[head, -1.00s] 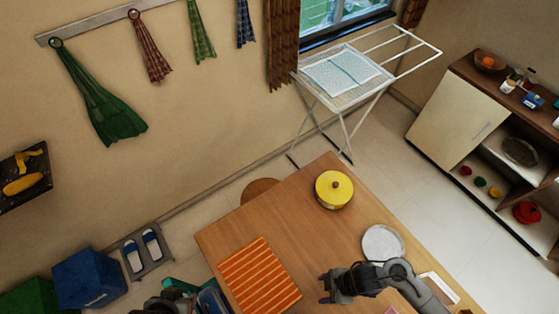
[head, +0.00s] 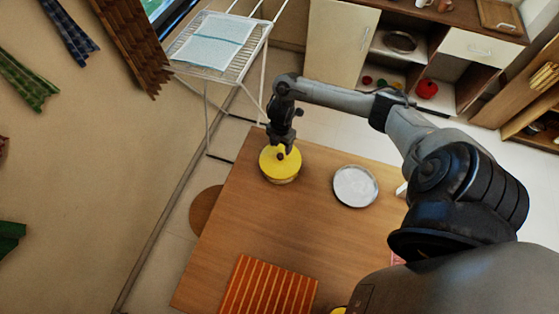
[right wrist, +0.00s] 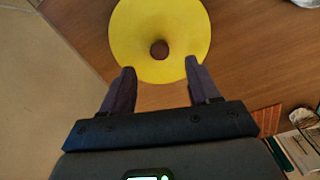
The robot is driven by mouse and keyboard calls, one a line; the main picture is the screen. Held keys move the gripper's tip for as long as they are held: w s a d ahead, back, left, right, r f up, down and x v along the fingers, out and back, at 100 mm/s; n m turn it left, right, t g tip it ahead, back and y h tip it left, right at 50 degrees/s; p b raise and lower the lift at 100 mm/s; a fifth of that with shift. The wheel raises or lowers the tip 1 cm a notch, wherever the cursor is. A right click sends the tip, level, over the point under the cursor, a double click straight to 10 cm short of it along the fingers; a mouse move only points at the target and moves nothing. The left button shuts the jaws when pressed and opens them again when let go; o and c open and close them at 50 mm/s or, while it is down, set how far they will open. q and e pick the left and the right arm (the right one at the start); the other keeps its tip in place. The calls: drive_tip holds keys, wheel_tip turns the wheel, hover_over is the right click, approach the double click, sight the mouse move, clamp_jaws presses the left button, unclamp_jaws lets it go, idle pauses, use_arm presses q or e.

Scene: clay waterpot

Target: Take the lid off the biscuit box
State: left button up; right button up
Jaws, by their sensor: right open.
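The biscuit box (head: 282,179) is a round yellow tin on the far end of the wooden table. Its yellow lid (head: 268,162) is on it. In the right wrist view the lid (right wrist: 180,25) shows from above, with a round brown knob (right wrist: 160,49) in its middle. My right gripper (head: 283,150) is above the box, pointing down, and partly hides the lid. In the right wrist view the right gripper (right wrist: 158,78) is open and empty, its fingertips apart on either side of the near part of the lid, with the knob beyond them. My left gripper is not in view.
A pale round plate (head: 355,186) lies on the wooden table (head: 235,225), right of the box. An orange striped mat (head: 262,287) lies at the near end. The table between mat and box is clear. A drying rack (head: 235,70) stands behind.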

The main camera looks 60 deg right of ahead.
sight(280, 156)
drive_tip(key=f, duration=0.5)
drive_tip(key=shift+a+f, duration=0.3)
drive_tip(key=shift+d+f, duration=0.1)
drive_tip(key=shift+f, duration=0.4)
drive_tip(key=shift+c, duration=0.2)
clamp_jaws()
drive_tip(key=shift+r, duration=0.15)
